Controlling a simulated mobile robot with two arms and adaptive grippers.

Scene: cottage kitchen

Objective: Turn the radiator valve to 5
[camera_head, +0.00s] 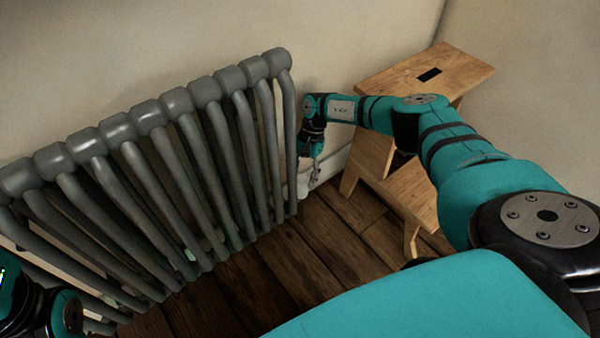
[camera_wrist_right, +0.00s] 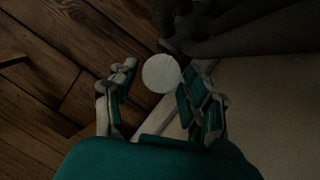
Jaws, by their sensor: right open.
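The grey column radiator (camera_head: 150,165) stands along the wall in the head view. The radiator valve is a small white round knob (camera_wrist_right: 161,73) in the right wrist view, at the radiator's lower end; in the head view a pale part of the valve (camera_head: 303,186) shows low beside the last column. My right gripper (camera_head: 312,178) reaches down to it. In the wrist view my right gripper (camera_wrist_right: 158,92) is open, with one finger on each side of the knob; the right-hand finger is very close to it, and I cannot tell if they touch. No number on the knob is readable.
A wooden step stool (camera_head: 425,75) stands to the right, close to my right arm. Dark plank floor (camera_head: 290,270) lies in front of the radiator. The wall (camera_head: 345,40) is close behind. Part of my left arm shows at the lower left.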

